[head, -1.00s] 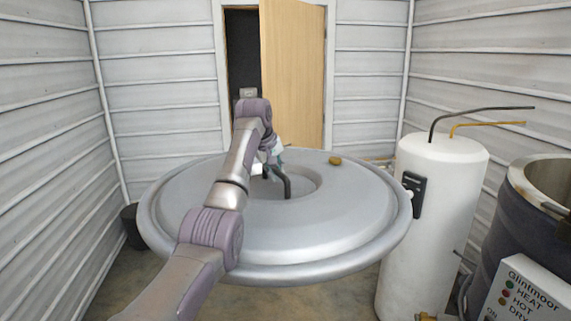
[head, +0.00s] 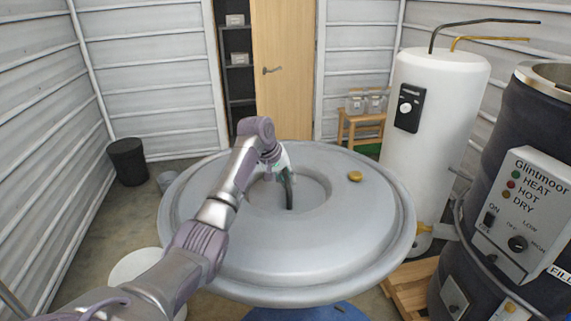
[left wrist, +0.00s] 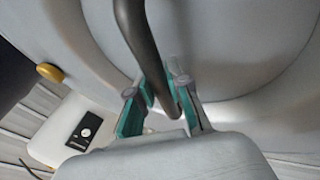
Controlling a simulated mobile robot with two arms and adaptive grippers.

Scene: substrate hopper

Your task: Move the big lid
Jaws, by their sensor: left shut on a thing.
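The big lid (head: 330,250) is a wide, round grey disc with a sunken centre, a black bar handle (head: 289,192) and a small yellow knob (head: 355,176). It fills the middle of the head view. My left gripper (head: 283,176) is shut on the handle, reaching over the lid from the left. In the left wrist view the teal-padded fingers (left wrist: 160,103) lie on both sides of the black handle (left wrist: 150,45). Part of something blue (head: 307,313) shows below the lid's front rim; the lid hides most of it. My right gripper is not in view.
A white tank (head: 435,130) and a dark drum with a control panel (head: 530,215) stand close on the right, by a wooden pallet (head: 408,290). A white round thing (head: 140,265) is under my arm. A black bin (head: 128,160) and a stool (head: 362,127) stand farther back.

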